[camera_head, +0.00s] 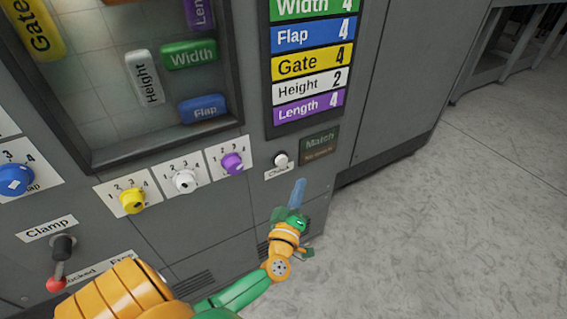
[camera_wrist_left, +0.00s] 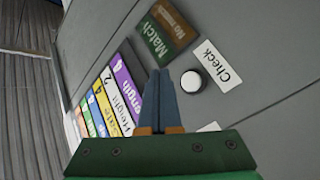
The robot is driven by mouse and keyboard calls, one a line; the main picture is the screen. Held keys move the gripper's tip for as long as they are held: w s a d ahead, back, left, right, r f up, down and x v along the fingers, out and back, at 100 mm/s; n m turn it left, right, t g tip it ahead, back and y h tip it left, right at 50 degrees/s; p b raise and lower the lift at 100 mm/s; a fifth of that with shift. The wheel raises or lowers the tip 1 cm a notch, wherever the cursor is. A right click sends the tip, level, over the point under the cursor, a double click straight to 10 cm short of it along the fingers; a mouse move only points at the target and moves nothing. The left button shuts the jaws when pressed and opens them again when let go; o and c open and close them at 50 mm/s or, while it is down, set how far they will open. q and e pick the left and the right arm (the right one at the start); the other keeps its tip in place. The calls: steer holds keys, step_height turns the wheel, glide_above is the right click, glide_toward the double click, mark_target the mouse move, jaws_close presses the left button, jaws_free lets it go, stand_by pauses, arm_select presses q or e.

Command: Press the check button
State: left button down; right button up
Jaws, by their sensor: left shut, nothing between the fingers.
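The check button is a small white round knob (camera_head: 281,159) on the grey panel, above a "Check" label in the head view. It also shows in the left wrist view as a white round button (camera_wrist_left: 191,82) beside the white "Check" label (camera_wrist_left: 217,66). My left gripper (camera_head: 299,184) has its blue fingers shut and empty, just below and right of the button in the head view. In the left wrist view the fingertips (camera_wrist_left: 160,73) lie a little left of the button. Whether they touch the panel I cannot tell. My right gripper is not in view.
A dark "Match" display (camera_head: 319,144) sits right of the button. Above is a colored list (camera_head: 311,60) of Width, Flap, Gate, Height and Length numbers. Yellow, white, purple and blue dials and a red-tipped clamp lever (camera_head: 60,263) are on the left. Open floor lies right.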

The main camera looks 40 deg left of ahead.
mark_target(286, 159)
arm_select(q)
steer(key=w+a+b, duration=0.1)
steer(key=w+a, duration=0.1)
steer(key=a, duration=0.4)
steer(key=shift+w, duration=0.3)
steer(key=shift+a, duration=0.2)
stand_by(1.6)
steer(key=shift+w+a, duration=0.15)
steer(key=shift+a, duration=0.1)
steer(key=shift+w+a, duration=0.2)
steer(key=shift+a, duration=0.25)
stand_by(0.6)
stand_by(0.3)
steer(key=shift+s+d, duration=0.4)
steer(key=shift+d, duration=0.45)
